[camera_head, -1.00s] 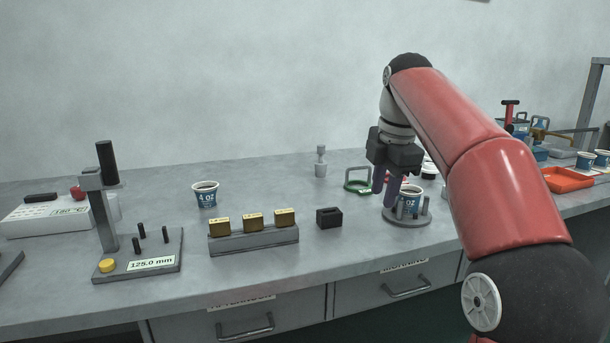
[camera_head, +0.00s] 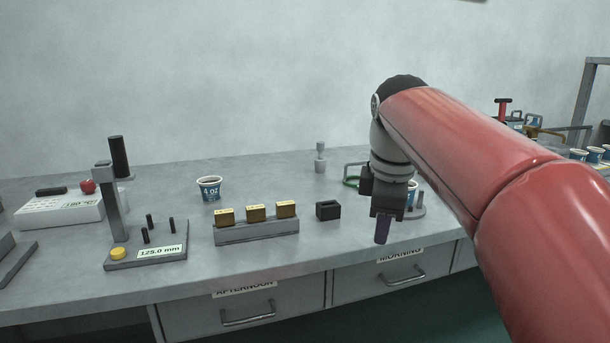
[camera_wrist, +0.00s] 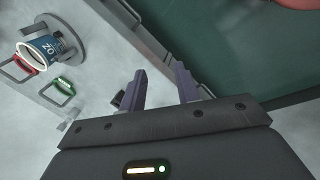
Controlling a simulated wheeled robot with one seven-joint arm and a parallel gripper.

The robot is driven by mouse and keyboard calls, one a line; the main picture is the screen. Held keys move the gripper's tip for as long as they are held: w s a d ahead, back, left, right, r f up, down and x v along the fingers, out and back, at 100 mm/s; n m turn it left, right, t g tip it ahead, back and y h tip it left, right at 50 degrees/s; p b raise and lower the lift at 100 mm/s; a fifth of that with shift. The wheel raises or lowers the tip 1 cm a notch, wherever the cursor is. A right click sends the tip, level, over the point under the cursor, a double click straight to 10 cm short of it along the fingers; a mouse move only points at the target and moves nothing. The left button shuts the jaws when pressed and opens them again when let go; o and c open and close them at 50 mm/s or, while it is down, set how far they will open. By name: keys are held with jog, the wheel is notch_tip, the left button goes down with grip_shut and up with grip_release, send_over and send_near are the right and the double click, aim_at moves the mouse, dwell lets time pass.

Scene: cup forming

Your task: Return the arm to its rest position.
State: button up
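My gripper (camera_head: 382,228) hangs over the front edge of the bench, to the right of the small black block, with its fingers pointing down. In the wrist view the two purple-grey fingers (camera_wrist: 166,88) stand apart with nothing between them, so it is open and empty. My red arm reaches in from the right side of the head view. A blue and white cup (camera_wrist: 38,50) stands in a round grey holder (camera_wrist: 70,38), away from the fingers; in the head view my gripper and arm partly hide the cup (camera_head: 412,192).
A gauge stand (camera_head: 145,252) and a rack (camera_head: 257,233) with brass blocks are at left. A black block (camera_head: 328,210) and a 4 oz cup (camera_head: 209,188) stand on the bench (camera_head: 290,183). A green-based handled piece (camera_wrist: 62,86) is near the holder. The floor (camera_wrist: 220,45) in front is clear.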

jog(key=s+d+f+m+t, duration=0.2)
jog(key=s+f+m, duration=1.2)
jog(key=s+f, duration=0.3)
jog(key=s, duration=0.2)
jog(key=shift+s+d+f+m, duration=0.2)
jog(key=shift+s+m, duration=0.1)
jog(key=shift+m, duration=0.1)
